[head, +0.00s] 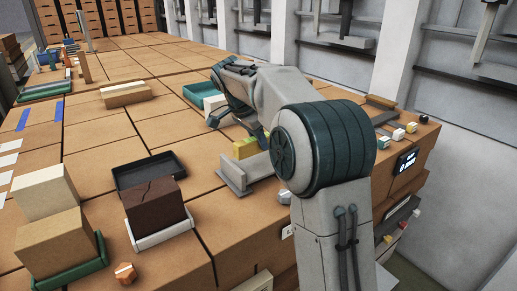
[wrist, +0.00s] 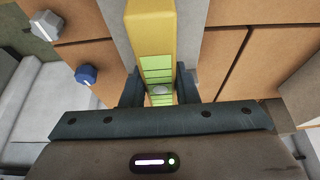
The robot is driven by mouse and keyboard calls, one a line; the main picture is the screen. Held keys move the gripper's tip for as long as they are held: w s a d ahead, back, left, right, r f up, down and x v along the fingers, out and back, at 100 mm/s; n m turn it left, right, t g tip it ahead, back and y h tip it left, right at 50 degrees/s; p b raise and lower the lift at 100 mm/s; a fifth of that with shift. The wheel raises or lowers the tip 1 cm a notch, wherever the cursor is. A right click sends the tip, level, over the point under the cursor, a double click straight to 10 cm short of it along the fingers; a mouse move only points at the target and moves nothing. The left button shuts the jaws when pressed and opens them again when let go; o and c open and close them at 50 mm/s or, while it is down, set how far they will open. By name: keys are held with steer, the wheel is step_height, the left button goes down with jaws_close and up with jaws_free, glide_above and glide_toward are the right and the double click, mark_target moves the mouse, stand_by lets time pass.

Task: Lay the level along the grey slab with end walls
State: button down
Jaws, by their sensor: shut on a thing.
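My gripper (wrist: 160,92) is shut on the yellow level (wrist: 150,30), whose green window shows between the fingers in the wrist view. In the head view the level (head: 245,148) is a short yellow piece, partly hidden by my arm. The grey slab with end walls (head: 235,180) lies on the brown tabletop, just nearer than the level, with an upright wall at its near end; my arm hides its far part. In the wrist view, grey slab surface (wrist: 188,25) shows below and on both sides of the level, roughly parallel to it. I cannot tell whether they touch.
A black tray (head: 120,179) and a dark brown block (head: 155,205) on a white tray stand left of the slab. A teal tray (head: 192,91) is behind my gripper. A blue knob-like piece (wrist: 86,74) and a grey one (wrist: 46,25) lie beside the slab.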

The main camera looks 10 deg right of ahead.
mark_target(259, 150)
steer(key=shift+f, duration=1.85)
steer(key=c, duration=1.1)
jaws_free()
steer(key=shift+f, duration=0.1)
steer(key=v, duration=1.2)
steer(key=s+d+f+n+y, duration=0.1)
steer(key=s+f+n, duration=0.3)
steer(key=s, duration=0.6)
steer(key=s+d+f+n+y, duration=0.1)
steer(key=s+f+n, duration=0.4)
steer(key=s, duration=0.5)
steer(key=s+d+f+n+t+y, duration=0.1)
steer(key=s+d+f+n+y, duration=0.1)
steer(key=s+f+n, duration=0.2)
steer(key=shift+s+d+f+n, duration=0.1)
steer(key=shift+s+f, duration=0.45)
steer(key=shift+s, duration=0.5)
steer(key=shift+s+f+n, duration=0.1)
steer(key=shift+s+f, duration=0.45)
steer(key=shift+s, duration=0.5)
steer(key=shift+s+d+f+n, duration=0.1)
steer(key=shift+s+f, duration=0.5)
steer(key=shift+s, duration=0.5)
